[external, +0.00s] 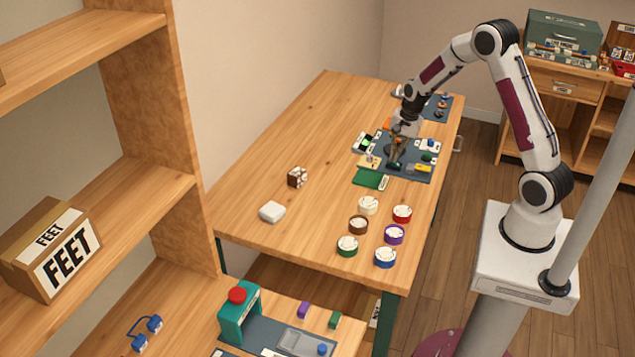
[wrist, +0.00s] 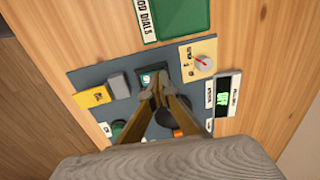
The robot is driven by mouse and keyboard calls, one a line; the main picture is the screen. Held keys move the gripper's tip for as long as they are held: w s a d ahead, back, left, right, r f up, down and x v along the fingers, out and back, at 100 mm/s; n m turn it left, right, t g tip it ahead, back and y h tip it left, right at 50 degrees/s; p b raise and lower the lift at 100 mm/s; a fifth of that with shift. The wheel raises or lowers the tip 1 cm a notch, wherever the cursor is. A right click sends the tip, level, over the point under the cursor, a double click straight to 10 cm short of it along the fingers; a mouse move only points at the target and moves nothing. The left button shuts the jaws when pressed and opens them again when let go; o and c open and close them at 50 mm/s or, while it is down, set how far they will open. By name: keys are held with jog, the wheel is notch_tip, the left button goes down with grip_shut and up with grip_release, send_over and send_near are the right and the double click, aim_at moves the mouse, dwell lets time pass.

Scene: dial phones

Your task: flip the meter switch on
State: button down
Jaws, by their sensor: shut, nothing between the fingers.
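A dark grey panel board (external: 415,174) lies on the wooden table and carries several small devices; it also fills the middle of the wrist view (wrist: 88,77). A small meter box with a lit green display (wrist: 224,98) stands at the board's right in the wrist view; its text is too small to read surely. Beside it is a beige dial box with a red pointer (wrist: 203,62). Contact cannot be told. The fingers hide part of the board, and I cannot identify the meter switch.
A yellow box (wrist: 92,96) and a grey block (wrist: 119,84) stand left of my fingertips in the wrist view. A green tray (external: 369,179) adjoins the board. The table's left far part is clear.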

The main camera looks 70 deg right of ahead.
jog(key=shift+w+f, duration=0.25)
jog(key=shift+f, duration=0.2)
jog(key=shift+w+f, duration=0.2)
jog(key=shift+w, duration=0.15)
jog(key=shift+f, duration=0.15)
